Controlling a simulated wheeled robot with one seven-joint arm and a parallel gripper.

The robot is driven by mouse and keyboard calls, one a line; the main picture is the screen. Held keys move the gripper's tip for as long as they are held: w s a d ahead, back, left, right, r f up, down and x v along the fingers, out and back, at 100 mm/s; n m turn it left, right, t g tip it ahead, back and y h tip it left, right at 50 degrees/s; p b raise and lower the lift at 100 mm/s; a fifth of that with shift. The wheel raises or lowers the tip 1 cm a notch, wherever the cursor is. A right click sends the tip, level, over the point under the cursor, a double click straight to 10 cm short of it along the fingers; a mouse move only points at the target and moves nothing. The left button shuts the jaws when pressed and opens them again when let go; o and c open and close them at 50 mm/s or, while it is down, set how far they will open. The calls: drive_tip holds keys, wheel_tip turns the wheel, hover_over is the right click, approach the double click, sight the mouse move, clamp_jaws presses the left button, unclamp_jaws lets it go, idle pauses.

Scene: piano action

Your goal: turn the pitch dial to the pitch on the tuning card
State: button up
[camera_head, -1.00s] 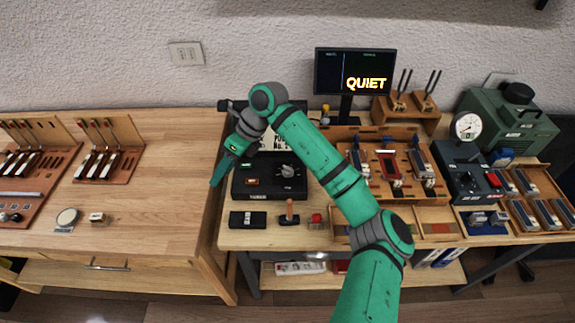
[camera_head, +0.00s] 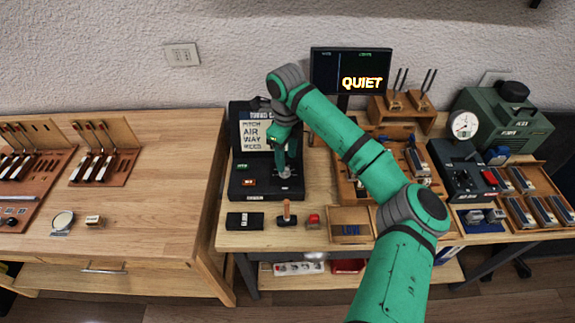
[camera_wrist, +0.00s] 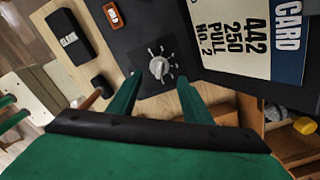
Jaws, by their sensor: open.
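The pitch dial (camera_wrist: 158,67) is a light grey knob with pale marks around it on a black box (camera_head: 240,185). The pitch it points to is too small to read. The tuning card (camera_wrist: 240,35) stands behind it; in the wrist view its visible part reads "442", "250", "PULL" and "NO. 2". My gripper (camera_head: 287,172) points down over the dial. In the wrist view the open fingers (camera_wrist: 158,80) lie to either side of the dial, with nothing gripped; their height above it is unclear.
A monitor (camera_head: 335,66) reads "QUIET". In front of the box are a black case (camera_head: 245,220), a wooden-handled tool (camera_head: 287,212) and a red button (camera_head: 313,219). Wooden trays (camera_head: 350,212) stand to the right. The left bench (camera_head: 165,185) has free room.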

drive_tip(key=f, duration=0.2)
drive_tip(key=shift+s+a+f, duration=0.1)
drive_tip(key=shift+a+f, duration=0.15)
drive_tip(key=shift+f, duration=0.1)
drive_tip(key=shift+d+f, duration=0.15)
drive_tip(key=shift+f, duration=0.6)
drive_tip(key=c, duration=1)
drive_tip(key=shift+c, duration=0.2)
